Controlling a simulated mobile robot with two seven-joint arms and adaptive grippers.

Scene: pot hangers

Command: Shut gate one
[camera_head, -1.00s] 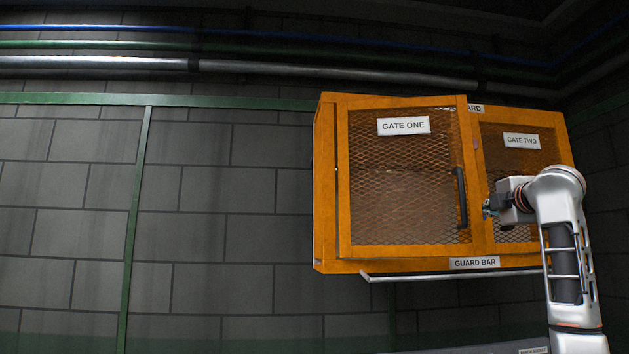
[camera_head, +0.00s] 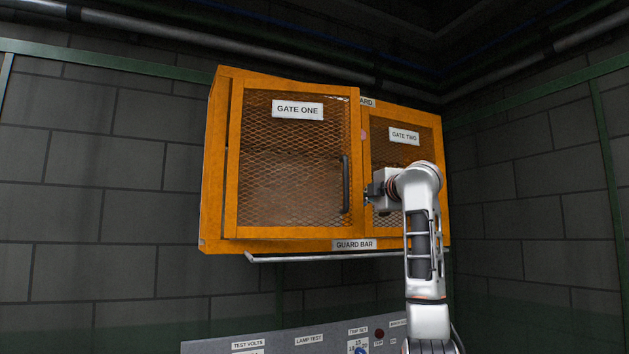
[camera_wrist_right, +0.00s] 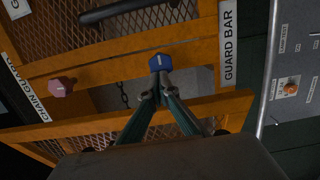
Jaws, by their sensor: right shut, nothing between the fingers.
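Gate one (camera_head: 293,170) is the left mesh door of an orange cabinet, with a label and a black upright handle (camera_head: 346,184). Its right edge covers part of the top label in the head view, so it appears to stand slightly out from the frame. The handle also shows at the top of the right wrist view (camera_wrist_right: 112,11). My right gripper (camera_head: 369,194) is just right of the handle, in front of gate two. In the right wrist view its fingertips (camera_wrist_right: 154,92) are together and empty, close to a blue knob marked 1 (camera_wrist_right: 160,62). My left gripper is out of view.
Gate two (camera_head: 405,138) is partly hidden by my right arm. A pink knob (camera_wrist_right: 62,87) sits near the chain guard label. A thin guard bar (camera_head: 300,257) runs below the cabinet. A grey control panel (camera_head: 290,338) stands lower down. The left wall is clear.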

